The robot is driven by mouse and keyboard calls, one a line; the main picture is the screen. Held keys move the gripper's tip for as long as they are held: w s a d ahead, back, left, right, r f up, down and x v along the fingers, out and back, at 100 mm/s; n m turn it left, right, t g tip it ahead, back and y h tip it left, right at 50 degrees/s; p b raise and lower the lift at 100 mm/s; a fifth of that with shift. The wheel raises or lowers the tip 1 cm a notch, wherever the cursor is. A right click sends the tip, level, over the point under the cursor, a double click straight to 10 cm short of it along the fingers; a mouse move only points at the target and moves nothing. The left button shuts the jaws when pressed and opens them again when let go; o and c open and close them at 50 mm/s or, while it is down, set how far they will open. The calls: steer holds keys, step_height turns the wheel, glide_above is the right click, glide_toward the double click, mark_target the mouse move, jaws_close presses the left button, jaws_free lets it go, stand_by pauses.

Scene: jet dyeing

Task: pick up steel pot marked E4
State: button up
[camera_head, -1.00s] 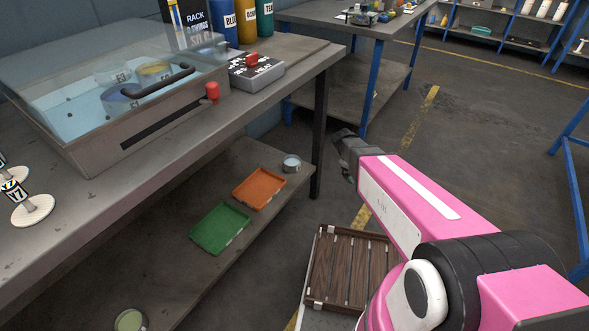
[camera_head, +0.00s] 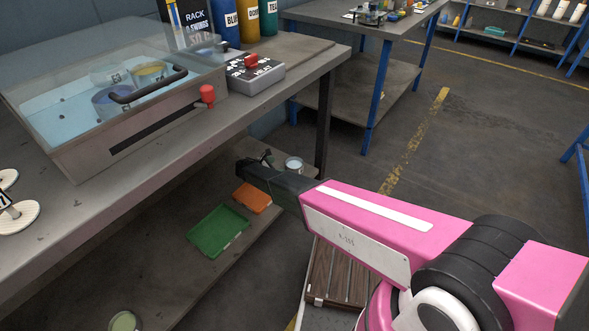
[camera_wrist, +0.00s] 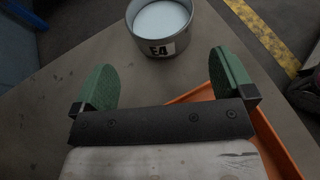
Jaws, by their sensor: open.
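The steel pot marked E4 (camera_wrist: 160,28) stands upright on the lower shelf, its label facing my wrist camera and light liquid or a pale inside showing. In the head view the pot (camera_head: 293,164) is near the shelf's far right end, just beyond my gripper (camera_head: 255,168). In the wrist view my gripper (camera_wrist: 168,85) is open, its two green fingers spread wide. The pot is ahead of the fingertips, between their lines but not within them. Nothing is held.
An orange tray (camera_head: 253,198) lies partly under my gripper, beside a green tray (camera_head: 218,231) on the lower shelf (camera_head: 165,255). A round pot (camera_head: 124,322) stands at the shelf's near end. The workbench top (camera_head: 190,140) overhangs the shelf. A glass-lidded bath (camera_head: 100,115) sits on it.

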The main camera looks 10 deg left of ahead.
glide_toward(301, 164)
steer(key=x, duration=0.4)
steer(key=shift+w+d+f, duration=0.15)
steer(key=shift+d, duration=0.1)
steer(key=c, duration=0.9)
